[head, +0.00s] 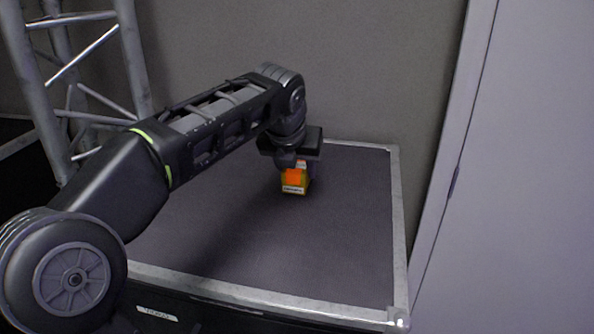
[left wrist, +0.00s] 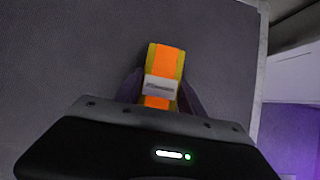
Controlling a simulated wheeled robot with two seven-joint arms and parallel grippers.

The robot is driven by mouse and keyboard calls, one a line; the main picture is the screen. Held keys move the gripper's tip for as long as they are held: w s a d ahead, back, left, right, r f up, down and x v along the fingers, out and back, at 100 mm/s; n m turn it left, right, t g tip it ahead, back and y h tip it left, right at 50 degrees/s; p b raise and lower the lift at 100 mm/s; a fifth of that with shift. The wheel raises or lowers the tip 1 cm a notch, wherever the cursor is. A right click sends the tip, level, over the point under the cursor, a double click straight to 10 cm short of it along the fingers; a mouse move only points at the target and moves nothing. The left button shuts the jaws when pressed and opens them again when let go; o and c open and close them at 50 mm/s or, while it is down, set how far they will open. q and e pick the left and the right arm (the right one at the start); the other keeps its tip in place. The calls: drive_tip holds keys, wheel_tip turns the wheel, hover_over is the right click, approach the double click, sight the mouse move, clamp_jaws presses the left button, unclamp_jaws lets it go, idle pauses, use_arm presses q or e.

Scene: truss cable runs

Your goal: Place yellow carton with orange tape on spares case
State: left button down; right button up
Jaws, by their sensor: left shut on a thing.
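The yellow carton with orange tape (head: 295,181) is in the head view, at or just above the dark top of the spares case (head: 350,235), toward its back. A pale label shows on the carton. My left gripper (head: 297,165) comes down over the carton and is shut on it. The left wrist view shows the carton (left wrist: 163,66) between the two fingers (left wrist: 160,92), with the dark case top behind it. I cannot tell whether the carton's base touches the case. My right gripper is in neither view.
The case has a pale metal edge (head: 250,294) and a small label (head: 157,313) on its front. A metal truss (head: 135,60) stands at the back left. A grey wall is behind and a pale panel (head: 520,180) stands at the right. The case top around the carton is clear.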

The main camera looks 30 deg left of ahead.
use_arm(q)
drive_tip(key=shift+f, duration=0.25)
drive_tip(key=shift+f, duration=0.2)
drive_tip(key=c, duration=0.7)
unclamp_jaws()
drive_tip(key=shift+r, duration=0.1)
drive_tip(key=shift+s+d+r, duration=0.1)
drive_tip(key=shift+s+r, duration=0.1)
drive_tip(key=shift+r, duration=0.3)
drive_tip(key=v, duration=1.1)
drive_tip(key=shift+s, duration=0.1)
